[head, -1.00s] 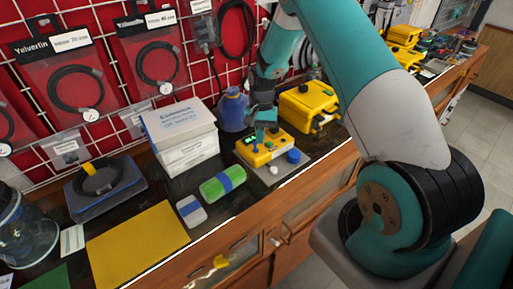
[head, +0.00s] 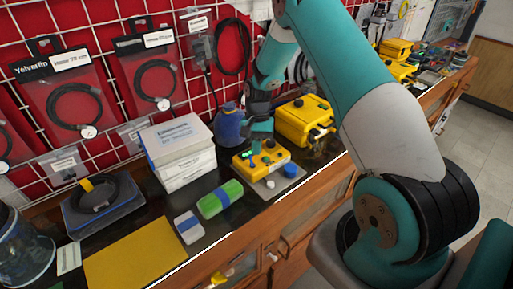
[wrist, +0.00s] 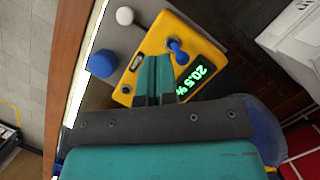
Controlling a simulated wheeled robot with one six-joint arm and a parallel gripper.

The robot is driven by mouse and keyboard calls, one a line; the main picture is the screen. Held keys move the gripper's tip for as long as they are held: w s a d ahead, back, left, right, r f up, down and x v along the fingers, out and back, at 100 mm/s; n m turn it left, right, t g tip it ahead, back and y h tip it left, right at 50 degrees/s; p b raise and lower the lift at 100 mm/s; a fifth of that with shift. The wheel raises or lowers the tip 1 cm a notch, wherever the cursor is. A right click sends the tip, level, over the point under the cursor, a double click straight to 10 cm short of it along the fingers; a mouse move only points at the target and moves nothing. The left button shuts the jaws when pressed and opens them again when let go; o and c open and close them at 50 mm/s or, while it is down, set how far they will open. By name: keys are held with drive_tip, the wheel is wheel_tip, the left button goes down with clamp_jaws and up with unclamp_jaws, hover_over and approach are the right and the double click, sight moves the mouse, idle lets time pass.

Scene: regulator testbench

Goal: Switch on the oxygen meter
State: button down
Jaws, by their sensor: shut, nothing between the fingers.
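The oxygen meter (head: 272,163) is a yellow box on a grey plate on the bench. In the wrist view the meter (wrist: 205,45) shows a lit green display (wrist: 195,82) reading about 20.5 %. A blue lever-like control (wrist: 178,50) stands on its face beside the fingertips. My gripper (head: 257,146) is over the meter, and in the wrist view my gripper (wrist: 157,58) has its teal fingers together with nothing between them. The fingers hide part of the meter's face. I cannot tell whether they touch it.
A blue knob (wrist: 102,65) and a white knob (wrist: 125,16) are beside the meter. A wire rack (head: 115,20) rises behind.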

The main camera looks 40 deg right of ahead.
drive_tip(key=s+d+b+v, duration=0.1)
drive_tip(key=d+v, duration=0.1)
drive_tip(key=v, duration=0.9)
drive_tip(key=shift+r+b, duration=0.25)
drive_tip(key=shift+b, duration=0.15)
drive_tip(key=s+a+r+n+t+b, duration=0.1)
drive_tip(key=s+a+r+n, duration=0.35)
drive_tip(key=a, duration=0.35)
drive_tip(key=s+a+r+n+t+b, duration=0.1)
drive_tip(key=s+a+r+n, duration=0.3)
drive_tip(key=a, duration=0.5)
drive_tip(key=s+a+r+n+y, duration=0.1)
drive_tip(key=s+a+n, duration=0.2)
drive_tip(key=s, duration=0.6)
drive_tip(key=s+a+r+n+b, duration=0.1)
drive_tip(key=s+a+n, duration=0.3)
drive_tip(key=s+a, duration=0.4)
drive_tip(key=shift+s+r+t+y, duration=0.4)
drive_tip(key=shift+s, duration=0.8)
